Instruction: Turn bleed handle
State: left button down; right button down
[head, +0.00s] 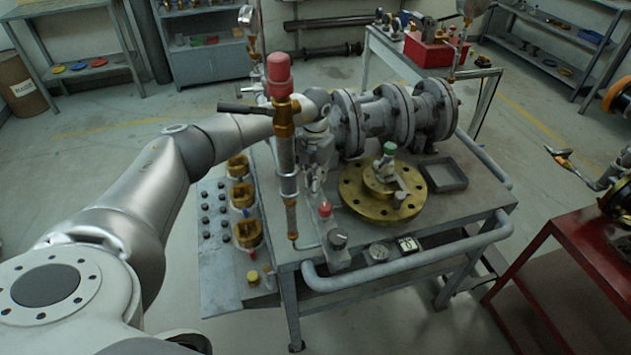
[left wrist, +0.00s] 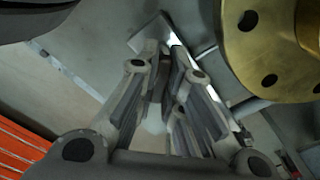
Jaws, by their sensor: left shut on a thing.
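My left gripper (head: 319,188) points down over the near middle of the grey workbench (head: 452,210). It is partly behind an upright grey-and-brass post (head: 287,160) with a red cap and black lever. In the left wrist view its fingers (left wrist: 160,72) are close together, shut on a narrow pale grey part, which I take as the bleed handle (left wrist: 149,34). Most of that part is hidden by the fingers. A small red-topped fitting (head: 325,211) stands just below the gripper in the head view.
A brass flange (head: 352,197) lies right of the gripper; it fills the upper right of the left wrist view (left wrist: 262,50). A large grey flanged valve body (head: 380,118) stands behind. Brass fittings (head: 247,234) line a left shelf. A grey tube rail (head: 400,264) runs along the front.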

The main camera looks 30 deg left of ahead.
pick_arm(q)
jog(key=m+b, duration=0.2)
jog(key=m, duration=0.3)
jog(key=shift+w+m+b, duration=0.1)
jog(key=shift+m+b, duration=0.2)
jog(key=shift+b, duration=0.05)
jog(key=shift+r+m+b, duration=0.1)
jog(key=shift+m+b, duration=0.7)
jog(key=shift+m, duration=1.5)
jog(key=c, duration=1.5)
grip_release()
jog(key=shift+c, duration=0.2)
notch_tip(320, 180, up, 12)
